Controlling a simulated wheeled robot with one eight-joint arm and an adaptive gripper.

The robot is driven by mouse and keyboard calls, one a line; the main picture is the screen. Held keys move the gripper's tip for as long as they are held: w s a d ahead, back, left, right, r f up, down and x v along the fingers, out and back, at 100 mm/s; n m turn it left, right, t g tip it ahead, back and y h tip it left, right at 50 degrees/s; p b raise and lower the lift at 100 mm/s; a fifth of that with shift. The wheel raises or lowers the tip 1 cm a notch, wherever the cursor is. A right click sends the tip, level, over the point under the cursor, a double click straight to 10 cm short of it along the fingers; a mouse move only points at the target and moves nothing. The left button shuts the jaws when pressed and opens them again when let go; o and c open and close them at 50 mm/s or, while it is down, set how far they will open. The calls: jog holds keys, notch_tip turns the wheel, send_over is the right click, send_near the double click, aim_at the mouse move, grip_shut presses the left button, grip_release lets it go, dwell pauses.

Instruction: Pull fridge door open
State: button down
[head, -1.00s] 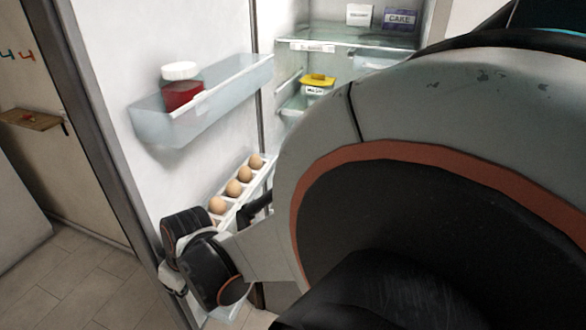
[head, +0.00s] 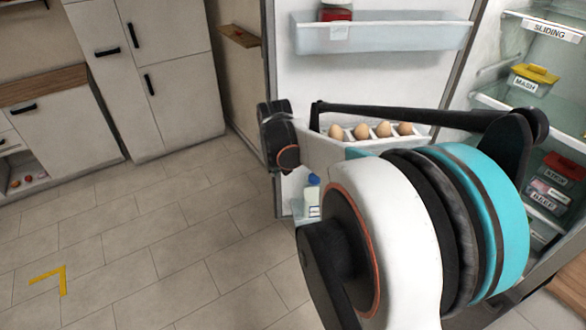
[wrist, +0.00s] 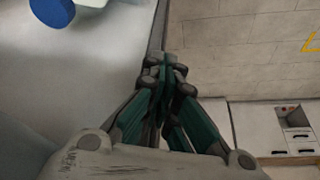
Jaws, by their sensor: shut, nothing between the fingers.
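The fridge door (head: 375,75) stands open in the head view, its white inner face towards me. A clear bin (head: 385,36) and an egg rack (head: 350,145) are fixed on it. My gripper (wrist: 167,65) shows in the wrist view with its fingers shut together and nothing between them. The fingertips are beside the free edge of the door's inner face (wrist: 110,70); I cannot tell if they touch it. In the head view my arm covers the lower door, and the fingers cannot be made out.
The fridge interior at right holds labelled boxes, including a yellow-lidded one (head: 535,78). A blue-capped bottle (head: 313,192) stands low in the door; its cap (wrist: 52,12) shows in the wrist view. Cabinets (head: 150,75) stand at left.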

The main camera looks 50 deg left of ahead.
jog(key=shift+w+a+r+m, duration=0.15)
jog(key=shift+w+a, duration=0.1)
jog(key=shift+a, duration=0.3)
jog(key=shift+w+a+r+m, duration=0.1)
jog(key=shift+w+a+m, duration=0.1)
jog(key=shift+a, duration=0.3)
